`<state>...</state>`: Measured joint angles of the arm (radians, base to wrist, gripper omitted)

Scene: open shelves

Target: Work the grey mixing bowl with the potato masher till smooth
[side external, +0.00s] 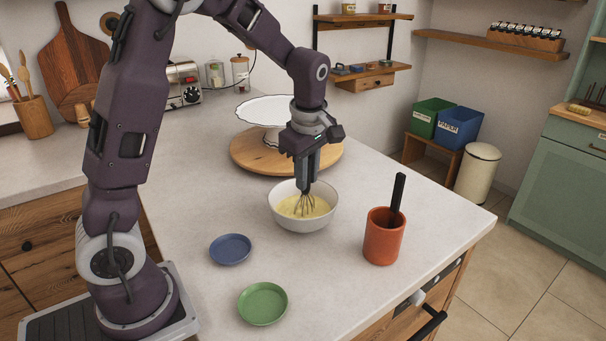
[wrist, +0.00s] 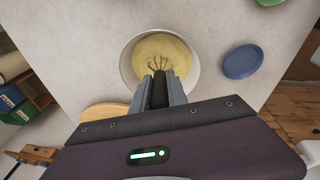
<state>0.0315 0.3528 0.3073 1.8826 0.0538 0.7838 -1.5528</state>
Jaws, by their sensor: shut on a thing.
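The pale grey mixing bowl (side external: 290,222) stands on the counter with a pale yellow mix (side external: 318,208) in it; it also shows in the wrist view (wrist: 128,72). My gripper (side external: 307,180) points down over the bowl and is shut on the dark handle of a wire whisk (side external: 304,205). The whisk's wires reach into the yellow mix, and their lower ends are hidden in it. In the wrist view my gripper (wrist: 160,88) holds the dark handle between its fingers. No potato masher is recognisable; a black handle (side external: 398,190) stands in the orange crock, its lower end hidden.
The orange crock (side external: 383,243) stands right of the bowl. A blue plate (side external: 230,249) and a green plate (side external: 262,304) lie in front, to the left. A round wooden board (side external: 245,155) with a white stand (side external: 265,110) is behind. The counter's right edge lies beyond the crock.

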